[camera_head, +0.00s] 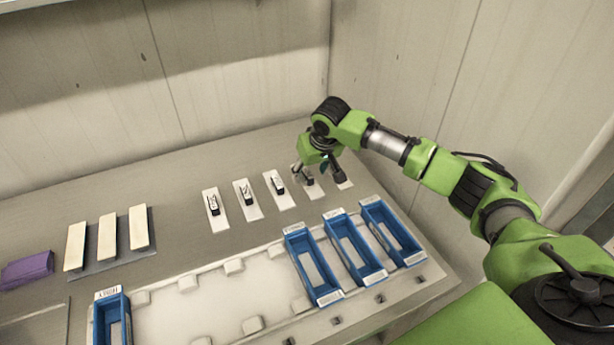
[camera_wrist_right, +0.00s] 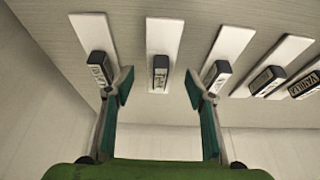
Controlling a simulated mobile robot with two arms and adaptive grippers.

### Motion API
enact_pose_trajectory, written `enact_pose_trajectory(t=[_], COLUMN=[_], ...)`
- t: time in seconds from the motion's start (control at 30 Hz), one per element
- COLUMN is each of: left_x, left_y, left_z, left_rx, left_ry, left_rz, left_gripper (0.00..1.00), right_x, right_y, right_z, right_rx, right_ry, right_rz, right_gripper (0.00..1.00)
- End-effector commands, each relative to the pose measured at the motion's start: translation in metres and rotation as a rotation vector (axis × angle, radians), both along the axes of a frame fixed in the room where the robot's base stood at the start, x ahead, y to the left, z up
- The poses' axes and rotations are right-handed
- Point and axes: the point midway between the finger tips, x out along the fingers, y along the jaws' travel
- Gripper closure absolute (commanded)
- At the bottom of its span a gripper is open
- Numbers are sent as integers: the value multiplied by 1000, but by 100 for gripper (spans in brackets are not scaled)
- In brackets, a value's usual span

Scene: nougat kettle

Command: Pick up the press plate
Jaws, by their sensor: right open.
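I cannot tell by sight which thing is the press plate, as the labels are too small to read. Several small black blocks with white labels sit on white strips in a row; one labelled block (camera_wrist_right: 160,72) appears between my right fingertips in the wrist view, on its white strip (camera_wrist_right: 163,35). My right gripper (camera_wrist_right: 158,87) is open and empty. In the head view the right gripper (camera_head: 308,170) is over the right part of the row and partly hides the blocks there. My left gripper is not in view.
Neighbouring labelled blocks (camera_wrist_right: 98,65) and (camera_wrist_right: 217,72) stand close on both sides. Blue bins (camera_head: 313,264) stand in a pale tray (camera_head: 190,305) in front. Three cream bars (camera_head: 107,237) and a purple block (camera_head: 27,268) lie at the left. A wall (camera_head: 240,60) stands behind.

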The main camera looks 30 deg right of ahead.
Motion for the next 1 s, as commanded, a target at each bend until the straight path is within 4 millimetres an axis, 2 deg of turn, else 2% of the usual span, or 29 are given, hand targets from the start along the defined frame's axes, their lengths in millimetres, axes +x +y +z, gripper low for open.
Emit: enact_pose_trajectory(t=[0.03,0.2,0.47,0.63,1.0], left_x=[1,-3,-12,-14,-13], left_y=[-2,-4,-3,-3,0], left_z=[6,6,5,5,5], left_rx=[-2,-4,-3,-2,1], left_ry=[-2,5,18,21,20], left_rz=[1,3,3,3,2], left_gripper=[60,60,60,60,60], right_x=[3,9,10,10,10], right_y=[1,0,0,0,0], right_z=[-4,-22,-24,-24,-22], right_rx=[0,0,0,0,0], right_ry=[2,0,-1,-1,-2], right_rz=[0,1,1,1,1], right_gripper=[50,50,50,92,93])
